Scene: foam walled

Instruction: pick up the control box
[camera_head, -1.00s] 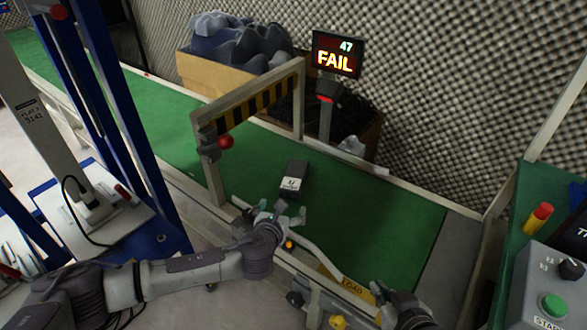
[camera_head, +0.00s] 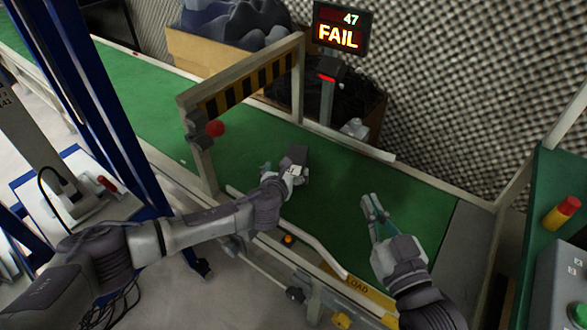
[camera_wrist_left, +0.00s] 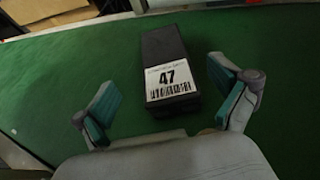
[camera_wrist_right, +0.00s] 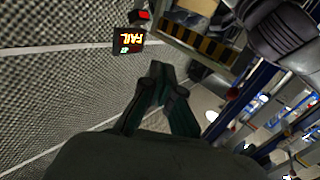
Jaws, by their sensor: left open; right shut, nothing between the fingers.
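The control box is a dark grey block (camera_head: 297,154) lying on the green conveyor belt, with a white label reading 47. In the left wrist view the box (camera_wrist_left: 162,50) lies with its labelled end between the spread fingers. My left gripper (camera_head: 282,171) is open at the near end of the box; in the left wrist view its fingers (camera_wrist_left: 167,103) stand apart on both sides, not touching it. My right gripper (camera_head: 371,205) is shut and empty above the belt, to the right of the box. Its closed fingers also show in the right wrist view (camera_wrist_right: 158,85).
A striped gate frame (camera_head: 250,90) with a red ball spans the belt left of the box. A display reading FAIL (camera_head: 340,32) stands behind the belt, beside a bin of dark foam (camera_head: 228,22). A side table with a button panel (camera_head: 565,275) is at the right. The right belt stretch is clear.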

